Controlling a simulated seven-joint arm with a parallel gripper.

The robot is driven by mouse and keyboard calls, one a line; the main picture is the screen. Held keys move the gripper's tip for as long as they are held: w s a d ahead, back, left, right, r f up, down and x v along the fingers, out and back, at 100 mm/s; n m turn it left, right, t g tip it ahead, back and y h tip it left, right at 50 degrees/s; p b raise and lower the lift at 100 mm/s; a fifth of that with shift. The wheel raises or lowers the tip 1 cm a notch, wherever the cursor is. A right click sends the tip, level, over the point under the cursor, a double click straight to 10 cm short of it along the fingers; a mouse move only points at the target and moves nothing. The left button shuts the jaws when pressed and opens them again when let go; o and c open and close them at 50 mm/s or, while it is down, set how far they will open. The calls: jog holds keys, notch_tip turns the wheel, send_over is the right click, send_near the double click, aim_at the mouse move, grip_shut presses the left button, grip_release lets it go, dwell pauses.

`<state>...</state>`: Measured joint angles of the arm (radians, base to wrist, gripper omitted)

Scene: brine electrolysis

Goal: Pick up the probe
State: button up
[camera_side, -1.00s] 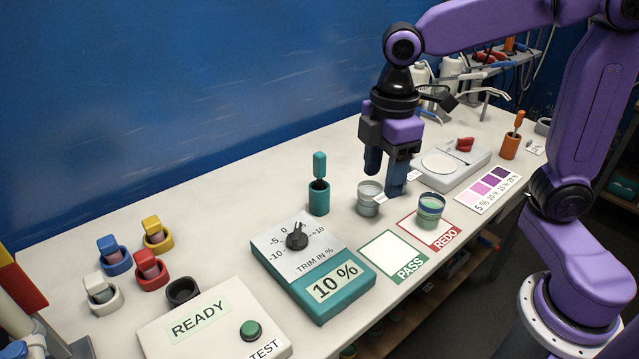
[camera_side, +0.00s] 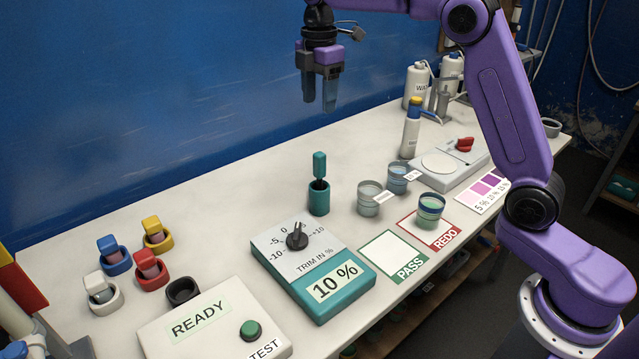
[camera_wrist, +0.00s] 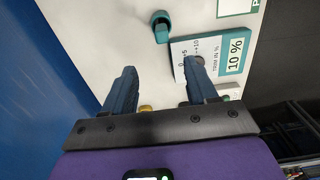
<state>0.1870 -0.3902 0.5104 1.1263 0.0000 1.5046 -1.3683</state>
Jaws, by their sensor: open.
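A teal-handled probe (camera_side: 319,164) stands upright in a small teal holder (camera_side: 319,200) behind the trim box (camera_side: 310,268) in the side view. The teal holder with the probe also shows near the top of the wrist view (camera_wrist: 161,26), seen from above. My gripper (camera_side: 319,104) is open and empty, raised well above and beyond the probe, with its fingers pointing down. Its two fingers (camera_wrist: 160,72) frame empty space over the bench in the wrist view.
Clear glass jars (camera_side: 369,199) (camera_side: 397,179) stand right of the holder. A banded jar (camera_side: 431,208) stands at the REDO square (camera_side: 440,235); the PASS square (camera_side: 393,257) is empty. Several colored plugs in rings (camera_side: 146,262) sit left. A bottle (camera_side: 411,130) stands near the scale (camera_side: 437,165).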

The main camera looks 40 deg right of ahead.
aim_at(319, 154)
notch_tip(319, 154, down, 17)
jog(key=shift+s+a+r, duration=0.1)
jog(key=shift+s, duration=0.05)
dwell(0.5)
grip_shut()
